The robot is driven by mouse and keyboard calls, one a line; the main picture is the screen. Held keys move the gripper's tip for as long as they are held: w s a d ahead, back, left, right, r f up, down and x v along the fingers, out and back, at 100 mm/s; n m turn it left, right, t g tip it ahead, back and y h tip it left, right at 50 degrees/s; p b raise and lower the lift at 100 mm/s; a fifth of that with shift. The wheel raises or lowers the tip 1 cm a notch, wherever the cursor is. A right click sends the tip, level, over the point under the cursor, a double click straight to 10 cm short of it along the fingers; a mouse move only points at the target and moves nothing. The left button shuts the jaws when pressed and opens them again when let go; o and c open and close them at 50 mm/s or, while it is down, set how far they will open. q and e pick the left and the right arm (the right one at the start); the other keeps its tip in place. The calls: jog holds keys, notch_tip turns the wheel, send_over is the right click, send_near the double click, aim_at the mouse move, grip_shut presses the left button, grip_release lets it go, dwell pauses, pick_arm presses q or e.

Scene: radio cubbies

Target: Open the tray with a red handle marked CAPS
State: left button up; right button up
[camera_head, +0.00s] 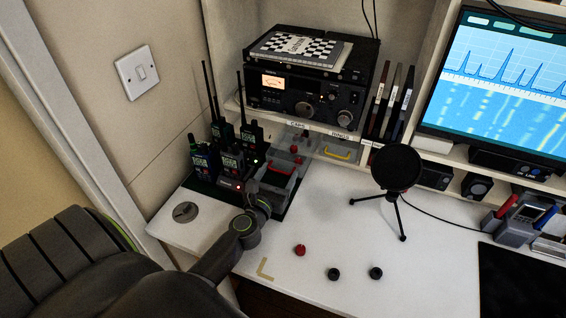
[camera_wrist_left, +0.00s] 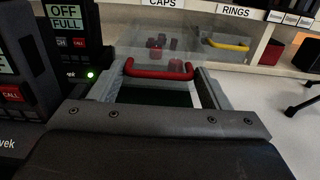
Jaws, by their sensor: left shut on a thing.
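The CAPS tray (camera_wrist_left: 150,46) is see-through, with red caps inside and a red handle (camera_wrist_left: 160,70) on its front. It sits under the shelf label CAPS (camera_head: 297,125) in the head view. The tray seems to stand out further than the RINGS tray beside it; how far is hard to tell. My left gripper (camera_head: 281,177) is at the tray's front and shut on the red handle, with its grey fingers on both sides of the handle in the left wrist view (camera_wrist_left: 158,88). My right gripper is not in view.
Handheld radios (camera_head: 225,150) stand close left of my left gripper. The RINGS tray (camera_head: 338,148) with a yellow handle is to the right. A round microphone on a tripod (camera_head: 397,167) stands further right. Loose knobs (camera_head: 334,274) lie on the front desk, with clear white surface between.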

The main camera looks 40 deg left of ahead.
pick_arm(q)
jog(key=shift+s+d, duration=0.25)
jog(key=shift+s, duration=0.35)
jog(key=shift+w, duration=0.1)
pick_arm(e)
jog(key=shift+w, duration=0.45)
pick_arm(q)
jog(key=o, duration=1.2)
jog(key=shift+c, duration=0.2)
jog(key=shift+w+d, duration=0.1)
jog(key=shift+d, duration=0.05)
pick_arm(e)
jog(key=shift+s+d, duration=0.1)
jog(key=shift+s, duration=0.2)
